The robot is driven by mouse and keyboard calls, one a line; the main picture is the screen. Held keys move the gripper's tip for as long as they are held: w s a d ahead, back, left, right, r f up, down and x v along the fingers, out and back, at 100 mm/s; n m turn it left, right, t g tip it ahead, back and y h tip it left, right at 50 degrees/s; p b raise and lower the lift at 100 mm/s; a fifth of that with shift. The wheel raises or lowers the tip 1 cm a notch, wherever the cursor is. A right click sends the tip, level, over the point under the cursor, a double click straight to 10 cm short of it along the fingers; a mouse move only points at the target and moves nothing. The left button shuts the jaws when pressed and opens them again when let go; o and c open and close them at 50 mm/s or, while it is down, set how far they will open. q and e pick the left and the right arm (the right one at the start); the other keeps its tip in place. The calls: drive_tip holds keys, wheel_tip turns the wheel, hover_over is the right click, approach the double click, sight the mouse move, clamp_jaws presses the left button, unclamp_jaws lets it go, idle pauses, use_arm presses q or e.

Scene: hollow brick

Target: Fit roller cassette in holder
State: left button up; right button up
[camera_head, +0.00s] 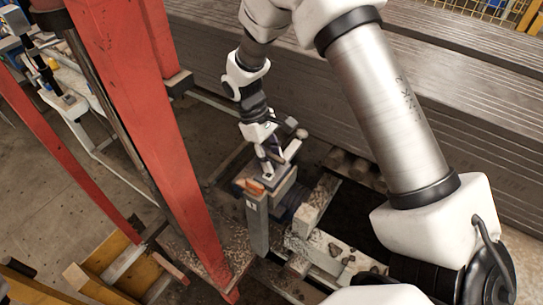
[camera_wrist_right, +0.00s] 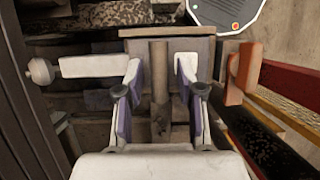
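My right gripper (camera_head: 268,172) points down over a small grey block-like fixture with an orange piece (camera_head: 255,187) on its near side. In the wrist view my right gripper (camera_wrist_right: 159,65) has its two fingers spread apart. A brownish upright bar (camera_wrist_right: 160,85) shows between them with gaps on both sides. A pale bar with a round knob (camera_wrist_right: 90,67) extends left of the fingers, and the orange piece (camera_wrist_right: 243,72) sits to their right. I cannot tell which of these parts is the roller cassette and which is the holder. My left gripper is not in view.
A red steel post (camera_head: 150,130) stands left of the fixture. A stack of long grey slabs (camera_head: 460,90) fills the back and right. A pale dusty beam (camera_head: 318,205) lies beside the fixture. Yellow beams (camera_head: 105,258) are at lower left. Bare floor (camera_head: 40,170) shows at left.

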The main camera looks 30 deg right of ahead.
drive_tip(key=v, duration=1.2)
drive_tip(key=shift+s, duration=0.1)
